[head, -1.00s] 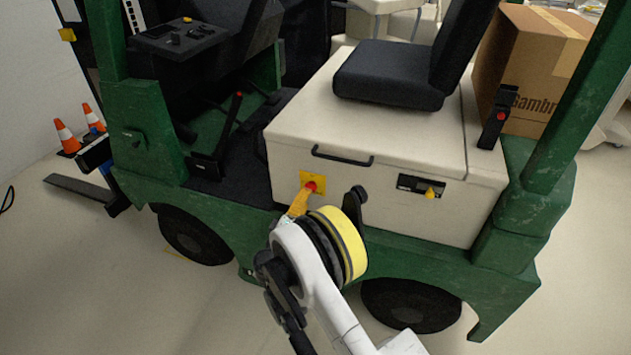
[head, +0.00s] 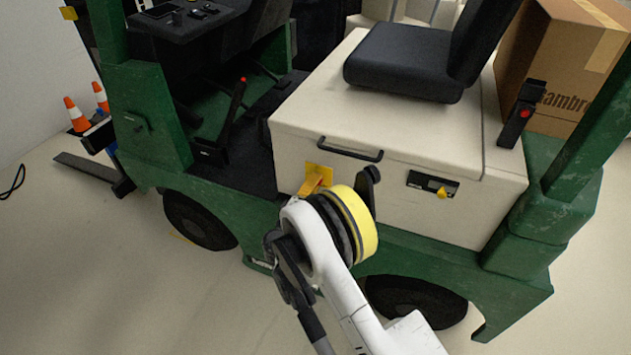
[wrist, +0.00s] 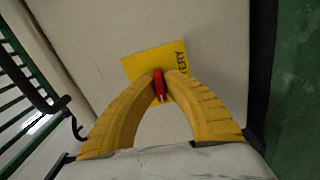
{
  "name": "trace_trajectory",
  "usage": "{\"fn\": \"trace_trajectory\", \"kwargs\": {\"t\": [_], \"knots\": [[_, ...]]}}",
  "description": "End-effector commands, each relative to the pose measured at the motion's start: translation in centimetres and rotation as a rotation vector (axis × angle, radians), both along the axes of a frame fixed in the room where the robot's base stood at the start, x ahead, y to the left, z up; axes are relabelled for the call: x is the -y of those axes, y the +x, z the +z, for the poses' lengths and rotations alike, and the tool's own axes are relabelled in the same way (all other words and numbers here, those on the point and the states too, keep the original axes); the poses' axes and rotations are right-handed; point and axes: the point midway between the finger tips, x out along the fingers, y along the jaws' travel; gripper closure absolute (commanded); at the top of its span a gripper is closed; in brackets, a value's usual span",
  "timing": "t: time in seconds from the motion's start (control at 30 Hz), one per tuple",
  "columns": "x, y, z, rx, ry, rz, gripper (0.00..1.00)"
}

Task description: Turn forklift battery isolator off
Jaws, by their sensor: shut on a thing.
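The battery isolator's red handle (wrist: 158,85) shows in the wrist view on a yellow plate (wrist: 150,60) with black lettering, part of which reads "TERY". In the head view the yellow plate (head: 318,172) is on the cream side panel of the green forklift (head: 215,205), and my arm covers the red handle there. My gripper (wrist: 162,80) has two yellow ribbed fingers, shut on the red handle from both sides. The fingers also show partly in the head view (head: 312,188), in front of the plate.
A black grab handle (head: 350,151) sits above the plate. The forklift's wheels are below. Orange cones (head: 76,115) stand at far left, and a cardboard box (head: 560,70) is behind. Floor is clear in front.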

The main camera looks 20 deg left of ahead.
Motion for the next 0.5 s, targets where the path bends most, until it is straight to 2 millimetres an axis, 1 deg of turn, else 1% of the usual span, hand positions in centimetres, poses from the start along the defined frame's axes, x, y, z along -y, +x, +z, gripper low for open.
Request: {"fn": "trace_trajectory", "kwargs": {"t": [0.1,0.17,0.43,0.47,0.5], "knots": [[0.02,0.04,0.02,-0.007,-0.089,0.000,1.00],[0.02,0.04,0.03,-0.009,-0.116,0.000,1.00],[0.03,0.06,0.04,-0.008,-0.125,0.000,1.00],[0.03,0.06,0.04,-0.008,-0.125,0.000,0.81],[0.03,0.06,0.04,-0.008,-0.125,0.000,0.69]]}}
